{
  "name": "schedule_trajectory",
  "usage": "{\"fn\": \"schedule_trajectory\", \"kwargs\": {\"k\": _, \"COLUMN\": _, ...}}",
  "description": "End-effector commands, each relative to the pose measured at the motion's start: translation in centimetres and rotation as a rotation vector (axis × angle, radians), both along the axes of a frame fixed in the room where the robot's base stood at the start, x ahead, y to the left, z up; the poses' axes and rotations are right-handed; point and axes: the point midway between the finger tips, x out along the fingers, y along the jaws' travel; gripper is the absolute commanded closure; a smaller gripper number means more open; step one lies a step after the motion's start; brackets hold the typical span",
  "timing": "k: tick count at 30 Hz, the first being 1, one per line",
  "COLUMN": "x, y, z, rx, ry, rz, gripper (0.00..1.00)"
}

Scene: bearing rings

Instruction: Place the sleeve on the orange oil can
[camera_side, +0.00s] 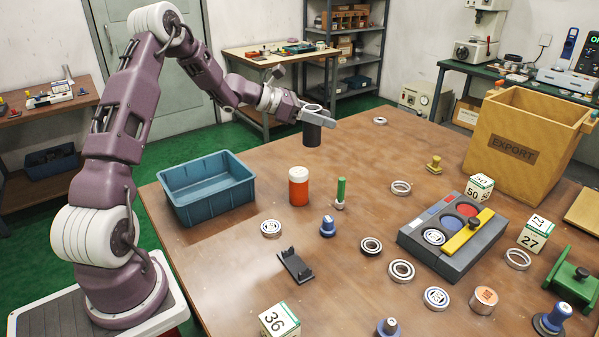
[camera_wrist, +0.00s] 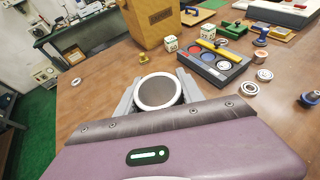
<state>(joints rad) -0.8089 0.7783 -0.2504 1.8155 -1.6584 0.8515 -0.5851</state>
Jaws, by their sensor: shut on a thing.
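My gripper (camera_side: 316,113) is shut on a dark sleeve (camera_side: 311,131), a short upright cylinder with a pale rim, held in the air above the table. In the wrist view the sleeve's silver rim (camera_wrist: 139,94) shows between the two fingers of my gripper (camera_wrist: 158,91), around a grey-brown middle. The orange oil can (camera_side: 299,190), an orange cylinder with a white top, stands upright on the table. In the side view it is below and slightly left of the sleeve, apart from it. I cannot make out the can in the wrist view.
A blue bin (camera_side: 207,194) stands left of the can. A green-handled tool (camera_side: 341,192) is close on its right, with a blue-topped stamp (camera_side: 327,227) and bearing rings (camera_side: 271,228) nearby. A grey tray (camera_side: 452,250) and the EXPORT crate (camera_side: 515,145) stand farther right.

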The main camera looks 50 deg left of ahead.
Motion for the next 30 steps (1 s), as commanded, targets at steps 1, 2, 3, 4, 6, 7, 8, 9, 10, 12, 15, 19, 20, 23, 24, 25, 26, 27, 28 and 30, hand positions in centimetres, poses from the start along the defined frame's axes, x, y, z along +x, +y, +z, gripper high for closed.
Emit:
{"fn": "schedule_trajectory", "kwargs": {"k": 1, "x": -0.7, "y": 1.3, "z": 0.3, "rx": 0.000, "ry": -0.005, "rz": 0.019, "gripper": 1.00}}
{"fn": "schedule_trajectory", "kwargs": {"k": 2, "x": -1.0, "y": 1.9, "z": 0.4, "rx": 0.000, "ry": -0.005, "rz": 0.027, "gripper": 1.00}}
{"fn": "schedule_trajectory", "kwargs": {"k": 3, "x": -1.4, "y": 2.5, "z": 0.5, "rx": 0.000, "ry": -0.005, "rz": 0.037, "gripper": 1.00}}
{"fn": "schedule_trajectory", "kwargs": {"k": 4, "x": -1.6, "y": 2.8, "z": 0.4, "rx": 0.000, "ry": -0.004, "rz": 0.040, "gripper": 1.00}}
{"fn": "schedule_trajectory", "kwargs": {"k": 6, "x": -1.9, "y": 3.2, "z": -0.5, "rx": -0.004, "ry": -0.001, "rz": 0.048, "gripper": 1.00}}
{"fn": "schedule_trajectory", "kwargs": {"k": 7, "x": -1.9, "y": 3.3, "z": -1.3, "rx": -0.005, "ry": 0.001, "rz": 0.049, "gripper": 1.00}}
{"fn": "schedule_trajectory", "kwargs": {"k": 8, "x": -2.0, "y": 3.3, "z": -2.0, "rx": -0.005, "ry": 0.001, "rz": 0.049, "gripper": 1.00}}
{"fn": "schedule_trajectory", "kwargs": {"k": 9, "x": -2.0, "y": 3.3, "z": -3.0, "rx": -0.005, "ry": 0.001, "rz": 0.048, "gripper": 1.00}}
{"fn": "schedule_trajectory", "kwargs": {"k": 10, "x": -1.9, "y": 3.3, "z": -3.6, "rx": -0.006, "ry": 0.000, "rz": 0.049, "gripper": 1.00}}
{"fn": "schedule_trajectory", "kwargs": {"k": 12, "x": -1.9, "y": 3.2, "z": -4.9, "rx": -0.003, "ry": -0.002, "rz": 0.047, "gripper": 1.00}}
{"fn": "schedule_trajectory", "kwargs": {"k": 15, "x": -1.9, "y": 3.2, "z": -6.3, "rx": -0.003, "ry": -0.002, "rz": 0.047, "gripper": 1.00}}
{"fn": "schedule_trajectory", "kwargs": {"k": 19, "x": -1.9, "y": 3.2, "z": -8.7, "rx": -0.003, "ry": -0.002, "rz": 0.047, "gripper": 1.00}}
{"fn": "schedule_trajectory", "kwargs": {"k": 20, "x": -1.9, "y": 3.2, "z": -9.1, "rx": -0.002, "ry": -0.002, "rz": 0.047, "gripper": 1.00}}
{"fn": "schedule_trajectory", "kwargs": {"k": 23, "x": -1.8, "y": 3.2, "z": -9.5, "rx": 0.000, "ry": -0.004, "rz": 0.047, "gripper": 1.00}}
{"fn": "schedule_trajectory", "kwargs": {"k": 24, "x": -1.8, "y": 3.2, "z": -9.5, "rx": 0.000, "ry": -0.005, "rz": 0.048, "gripper": 1.00}}
{"fn": "schedule_trajectory", "kwargs": {"k": 25, "x": -1.8, "y": 3.2, "z": -9.5, "rx": 0.000, "ry": -0.005, "rz": 0.048, "gripper": 1.00}}
{"fn": "schedule_trajectory", "kwargs": {"k": 26, "x": -1.8, "y": 3.2, "z": -9.5, "rx": 0.000, "ry": -0.005, "rz": 0.048, "gripper": 1.00}}
{"fn": "schedule_trajectory", "kwargs": {"k": 27, "x": -1.8, "y": 3.2, "z": -9.5, "rx": 0.000, "ry": -0.005, "rz": 0.048, "gripper": 1.00}}
{"fn": "schedule_trajectory", "kwargs": {"k": 28, "x": -1.8, "y": 3.2, "z": -9.5, "rx": 0.000, "ry": -0.005, "rz": 0.048, "gripper": 1.00}}
{"fn": "schedule_trajectory", "kwargs": {"k": 30, "x": -1.8, "y": 3.2, "z": -9.6, "rx": 0.000, "ry": -0.005, "rz": 0.048, "gripper": 1.00}}
